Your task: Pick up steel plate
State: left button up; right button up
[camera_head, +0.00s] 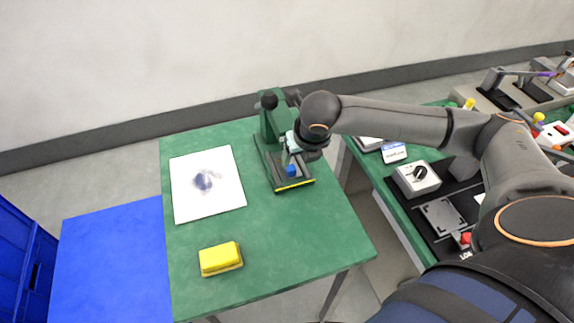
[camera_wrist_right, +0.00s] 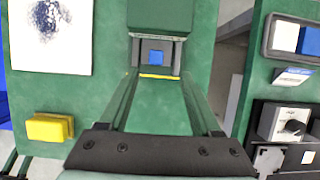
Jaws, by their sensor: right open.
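A grey metal piece (camera_wrist_right: 174,68) sits at the front of a green press-like machine (camera_head: 271,125), with a blue block (camera_head: 291,170) at it. I cannot tell for sure whether this is the steel plate. My right gripper (camera_head: 292,155) is over the machine's dark base and hides part of it. In the right wrist view its two fingers reach forward, apart, with green tabletop and a yellow stripe (camera_wrist_right: 160,76) between them. It is open and I see nothing held. My left gripper is out of view.
A white sheet (camera_head: 190,205) with a dark smudge and a yellow block (camera_head: 220,258) lie on the green table (camera_head: 290,245). A grey box with a black knob (camera_head: 417,178) and a flat grey fixture (camera_head: 437,222) are on the right bench. A blue surface (camera_head: 110,260) adjoins on the left.

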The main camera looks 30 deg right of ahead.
aim_at(291, 167)
jog(key=x, duration=0.7)
jog(key=shift+w+a+r, duration=0.15)
jog(key=shift+w+a, duration=0.15)
grip_shut()
dwell(0.4)
